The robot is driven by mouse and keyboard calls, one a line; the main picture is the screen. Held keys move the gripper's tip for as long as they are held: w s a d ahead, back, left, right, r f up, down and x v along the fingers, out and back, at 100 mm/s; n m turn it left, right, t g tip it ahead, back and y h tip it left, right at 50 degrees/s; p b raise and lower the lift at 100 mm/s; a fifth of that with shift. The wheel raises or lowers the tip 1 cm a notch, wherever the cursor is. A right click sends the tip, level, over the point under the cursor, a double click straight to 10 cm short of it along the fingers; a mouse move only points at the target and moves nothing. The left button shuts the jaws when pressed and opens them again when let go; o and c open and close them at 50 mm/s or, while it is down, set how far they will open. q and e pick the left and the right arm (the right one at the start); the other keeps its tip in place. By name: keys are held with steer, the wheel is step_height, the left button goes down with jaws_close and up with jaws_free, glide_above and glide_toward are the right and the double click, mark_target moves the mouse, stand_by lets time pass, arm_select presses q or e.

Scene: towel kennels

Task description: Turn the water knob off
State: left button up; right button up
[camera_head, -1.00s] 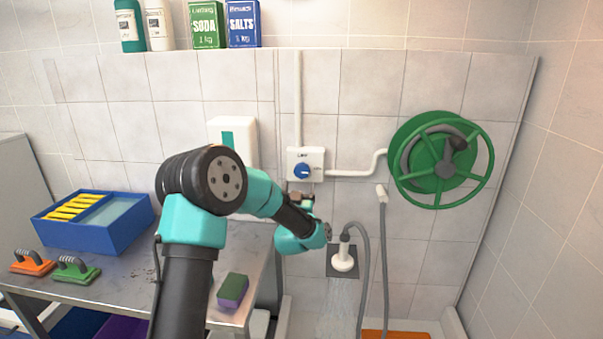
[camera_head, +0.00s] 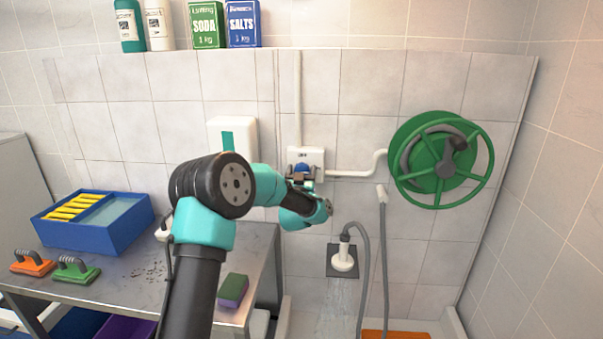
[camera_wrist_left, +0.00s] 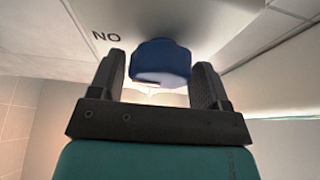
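The blue water knob (camera_head: 302,168) sits on a white control box (camera_head: 319,157) on the tiled wall. In the left wrist view the knob (camera_wrist_left: 161,62) lies between the two dark fingers of my left gripper (camera_wrist_left: 160,80), with a visible gap on each side. The letters "NO" show on the box face beside it. In the head view my left gripper (camera_head: 302,176) is at the knob and covers its lower part. Water streams from the white shower head (camera_head: 343,261) below. My right gripper is not in view.
A green hose reel (camera_head: 432,165) is on the wall to the right. A white dispenser (camera_head: 244,135) is left of the box. A metal table (camera_head: 190,275) holds a blue bin (camera_head: 117,232), brushes and a sponge (camera_head: 233,290). Hoses hang below.

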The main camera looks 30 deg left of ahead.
arm_select(q)
steer(key=c, duration=0.6)
steer(key=shift+c, duration=0.2)
steer(key=shift+n+y, duration=0.4)
steer(key=shift+n, duration=0.3)
steer(key=n+y, duration=0.1)
steer(key=n, duration=0.1)
steer(key=n+g+y, duration=0.1)
steer(key=n, duration=0.2)
steer(key=shift+g, duration=0.3)
steer(key=n+g+y, duration=0.1)
steer(key=n, duration=0.2)
steer(key=n+g+y, duration=0.1)
steer(key=n, duration=0.2)
steer(key=n+g, duration=0.1)
steer(key=n, duration=0.1)
steer(key=n+g, duration=0.1)
steer(key=n, duration=0.2)
steer(key=shift+a+n+y, duration=0.1)
steer(key=shift+n+y, duration=0.2)
steer(key=shift+y, duration=0.1)
steer(key=shift+f+n+g+h, duration=0.15)
steer(key=shift+n+g, duration=0.4)
steer(key=shift+n, duration=0.6)
steer(key=shift+r+n+g+h, duration=0.1)
steer(key=shift+n+g+h, duration=0.15)
steer(key=shift+n+g, duration=0.6)
steer(key=shift+n+t, duration=0.3)
steer(key=shift+n, duration=0.1)
